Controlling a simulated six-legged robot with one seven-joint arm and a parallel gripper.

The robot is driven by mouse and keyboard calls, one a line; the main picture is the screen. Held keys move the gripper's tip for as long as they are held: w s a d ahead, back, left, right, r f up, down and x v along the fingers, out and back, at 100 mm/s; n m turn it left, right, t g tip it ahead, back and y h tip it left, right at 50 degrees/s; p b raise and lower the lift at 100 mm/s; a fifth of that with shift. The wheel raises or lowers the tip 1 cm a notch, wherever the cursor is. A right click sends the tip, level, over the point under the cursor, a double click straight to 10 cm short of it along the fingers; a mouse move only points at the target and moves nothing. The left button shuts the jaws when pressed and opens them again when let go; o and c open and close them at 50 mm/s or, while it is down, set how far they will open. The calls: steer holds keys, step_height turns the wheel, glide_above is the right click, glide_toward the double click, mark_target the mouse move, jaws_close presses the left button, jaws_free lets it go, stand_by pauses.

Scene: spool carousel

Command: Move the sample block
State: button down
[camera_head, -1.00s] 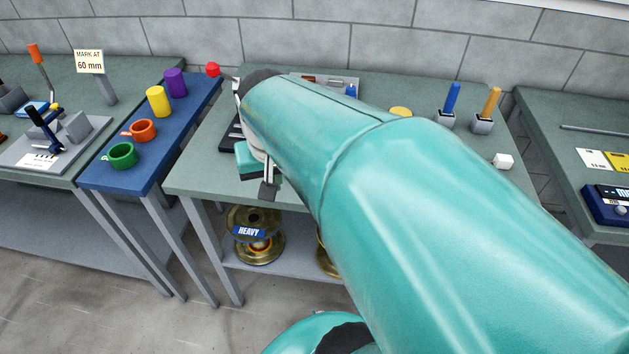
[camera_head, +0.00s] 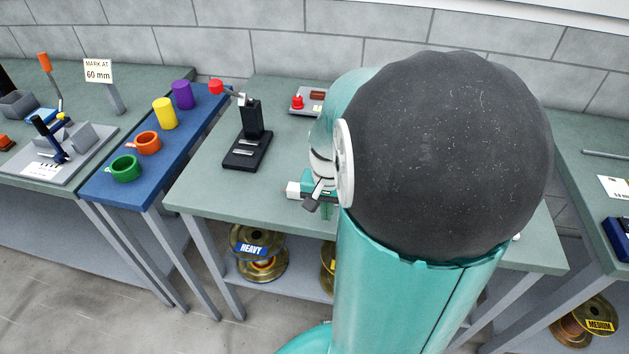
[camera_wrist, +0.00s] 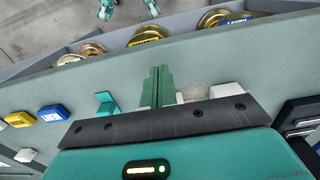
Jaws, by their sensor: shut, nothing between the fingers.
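A white block (camera_head: 293,189) sits on the middle table near its front left, just left of my gripper (camera_head: 318,198). No label on it can be read, so I cannot tell whether it is the sample block. In the wrist view a white block (camera_wrist: 226,91) lies right of my gripper's green fingers (camera_wrist: 158,74), partly behind the dark gripper bar. The fingers are together with nothing between them. A pale rounded shape shows between the fingers and the block. Another small white block (camera_wrist: 26,155) shows at the lower left of the wrist view.
A black stand with a red-knobbed lever (camera_head: 247,140) stands left on the table. The blue bench (camera_head: 110,185) holds coloured cups and cylinders. Yellow (camera_wrist: 20,119) and blue (camera_wrist: 54,113) blocks show left of my fingers.

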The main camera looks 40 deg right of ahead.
steer(key=w+d, duration=0.1)
steer(key=w+d+f, duration=0.1)
steer(key=shift+d, duration=0.3)
steer(key=shift+w+d+r, duration=0.1)
steer(key=shift+w+d, duration=0.15)
steer(key=shift+d, duration=0.05)
steer(key=w+d, duration=0.2)
steer(key=d, duration=0.1)
steer(key=w+d, duration=0.3)
steer(key=d, duration=0.1)
steer(key=w+d, duration=0.3)
steer(key=shift+d, duration=0.15)
